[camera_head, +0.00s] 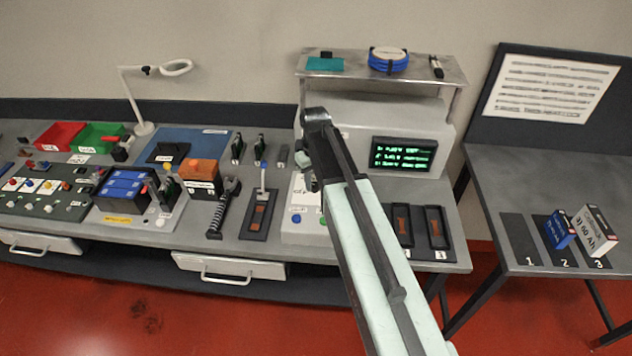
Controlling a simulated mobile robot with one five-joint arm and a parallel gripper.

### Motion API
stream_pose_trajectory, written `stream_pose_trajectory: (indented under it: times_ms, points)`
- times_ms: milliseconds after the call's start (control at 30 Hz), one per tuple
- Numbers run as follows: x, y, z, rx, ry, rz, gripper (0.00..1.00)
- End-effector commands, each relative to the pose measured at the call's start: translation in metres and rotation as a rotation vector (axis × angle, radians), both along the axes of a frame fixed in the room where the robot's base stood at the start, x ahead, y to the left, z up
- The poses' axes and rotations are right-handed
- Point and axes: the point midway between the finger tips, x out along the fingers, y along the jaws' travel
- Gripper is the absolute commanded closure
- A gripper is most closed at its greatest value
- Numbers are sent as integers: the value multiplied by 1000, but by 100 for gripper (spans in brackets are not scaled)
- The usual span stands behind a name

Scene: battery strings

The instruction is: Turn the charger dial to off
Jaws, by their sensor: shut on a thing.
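The charger (345,128) is a large pale grey cabinet with a dark screen (403,154) showing lines of green text. My arm crosses in front of its left part. My gripper (311,182) points down at the left end of the charger, just above a pale panel (302,198) with a dark-lettered label. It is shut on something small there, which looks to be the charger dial. The dial itself and its pointer are hidden behind my gripper and arm, so its setting cannot be read.
A blue button and a green button (296,218) sit on the pale box below my gripper. Dark slots (437,227) lie to the right of my arm. A battery pack (124,188) and tools crowd the left bench. Boxes (596,230) stand on the right table.

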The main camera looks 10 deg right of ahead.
Motion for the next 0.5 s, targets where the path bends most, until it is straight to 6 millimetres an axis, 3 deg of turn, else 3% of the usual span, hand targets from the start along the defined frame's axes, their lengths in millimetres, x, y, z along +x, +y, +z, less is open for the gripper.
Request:
stream_pose_trajectory:
  times_ms: [500]
  points:
    - [-3, 0, 0, 2, 8, 183, 100]
